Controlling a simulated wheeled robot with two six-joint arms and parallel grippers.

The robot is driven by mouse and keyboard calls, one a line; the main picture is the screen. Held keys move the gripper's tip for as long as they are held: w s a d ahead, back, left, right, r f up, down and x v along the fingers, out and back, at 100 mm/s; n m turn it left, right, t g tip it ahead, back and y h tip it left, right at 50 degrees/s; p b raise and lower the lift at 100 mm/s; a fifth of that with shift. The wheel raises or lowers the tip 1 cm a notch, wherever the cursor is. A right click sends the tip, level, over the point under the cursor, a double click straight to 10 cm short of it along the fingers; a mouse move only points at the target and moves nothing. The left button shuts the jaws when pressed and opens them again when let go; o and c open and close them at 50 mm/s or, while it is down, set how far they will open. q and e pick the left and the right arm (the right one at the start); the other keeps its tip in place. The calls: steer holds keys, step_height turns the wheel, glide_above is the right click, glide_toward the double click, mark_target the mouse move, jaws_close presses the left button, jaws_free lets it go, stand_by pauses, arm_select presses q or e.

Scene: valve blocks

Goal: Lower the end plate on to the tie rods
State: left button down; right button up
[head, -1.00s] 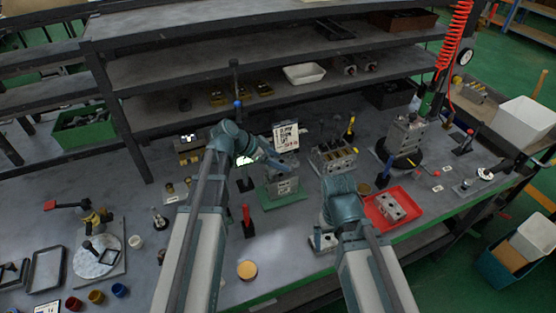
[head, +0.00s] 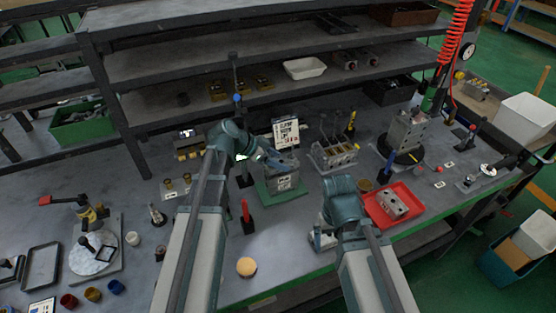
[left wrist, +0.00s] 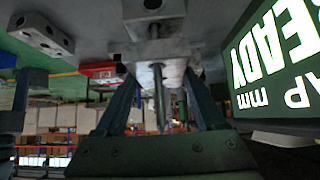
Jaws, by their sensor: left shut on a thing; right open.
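My left gripper (head: 284,162) reaches in over the valve stack (head: 284,184), which stands on a green base (head: 268,197) at the centre of the bench. In the left wrist view its two fingers (left wrist: 157,75) are shut on a pale metal end plate (left wrist: 155,50). A thin tie rod (left wrist: 158,95) shows between the fingers, with part of another behind. I cannot tell how far the plate sits along the rods. My right gripper (head: 323,238) is open, low near the front of the bench, mostly hidden by its wrist.
A sign (head: 286,133) stands behind the stack; a lit READY display (left wrist: 280,55) is close by in the left wrist view. A red tray (head: 420,210) holding a block, a valve block (head: 333,155) and a red-handled tool (head: 246,215) stand around.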

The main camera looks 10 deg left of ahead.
arm_select(q)
steer(key=shift+f+b, duration=1)
steer(key=shift+f, duration=0.05)
arm_select(e)
steer(key=shift+f, duration=1.05)
arm_select(q)
jaws_free()
steer(key=shift+r, duration=0.1)
arm_select(e)
steer(key=shift+r, duration=0.1)
arm_select(q)
steer(key=shift+w, duration=0.1)
steer(key=shift+a+r+p, duration=0.2)
steer(key=shift+r+p, duration=0.05)
steer(key=shift+p, duration=0.05)
arm_select(e)
steer(key=shift+r, duration=0.25)
arm_select(q)
steer(key=p+v, duration=0.9)
steer(key=v, duration=0.4)
steer(key=shift+s, duration=0.35)
arm_select(e)
step_height(320, 180, up, 9)
steer(key=shift+r, duration=0.15)
arm_select(q)
steer(key=shift+s, duration=0.1)
